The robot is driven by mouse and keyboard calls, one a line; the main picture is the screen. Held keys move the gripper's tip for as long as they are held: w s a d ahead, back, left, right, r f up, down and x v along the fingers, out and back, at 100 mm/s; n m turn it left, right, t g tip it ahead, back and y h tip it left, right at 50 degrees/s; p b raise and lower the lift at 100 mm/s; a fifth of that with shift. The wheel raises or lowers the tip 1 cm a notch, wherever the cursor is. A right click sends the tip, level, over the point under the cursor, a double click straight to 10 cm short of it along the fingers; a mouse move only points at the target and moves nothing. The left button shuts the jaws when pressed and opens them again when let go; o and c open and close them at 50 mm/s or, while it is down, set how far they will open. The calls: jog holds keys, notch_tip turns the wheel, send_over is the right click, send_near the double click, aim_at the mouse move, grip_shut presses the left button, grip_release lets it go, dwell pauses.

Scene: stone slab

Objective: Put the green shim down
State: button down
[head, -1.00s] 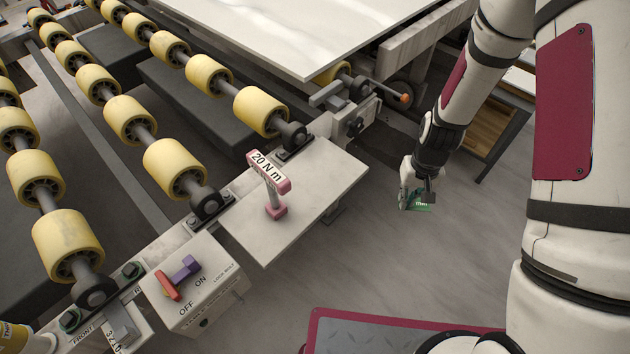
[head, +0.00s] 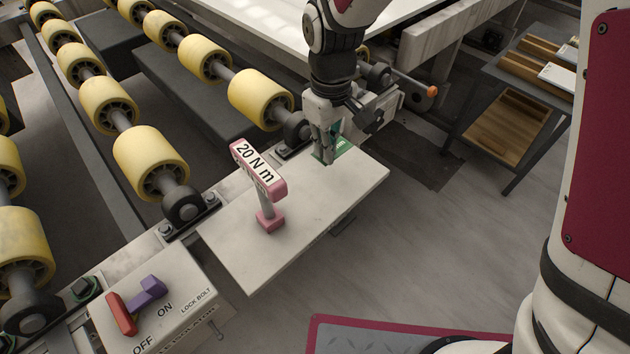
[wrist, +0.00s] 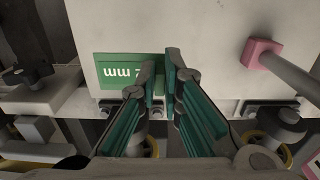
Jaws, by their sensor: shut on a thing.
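The green shim (head: 343,147) is a small thin plate at the far right part of the pale shelf (head: 325,205). In the wrist view the shim (wrist: 118,70) shows white "mm" lettering, upside down, and its right end is at the fingertips. My gripper (head: 326,158) points down over the shelf and is shut on the shim; in the wrist view its fingertips (wrist: 162,78) cover part of the lettering. The shim is at or just above the shelf surface; I cannot tell if it touches.
A pink T-handled tool (head: 260,175) marked "20 N m" stands on the shelf, left of my gripper. Yellow rollers (head: 260,98) run along the left. A switch box (head: 160,310) with red and purple levers is at the front left. The shelf's front right part is clear.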

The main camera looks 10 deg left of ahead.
aim_at(326, 182)
notch_tip(326, 182, down, 8)
jog(key=shift+r+b, duration=0.2)
jog(key=shift+b, duration=0.55)
jog(key=shift+r, duration=0.1)
jog(key=c, duration=1.7)
grip_release()
notch_tip(326, 182, up, 12)
jog(key=p, duration=0.2)
jog(key=shift+p, duration=0.35)
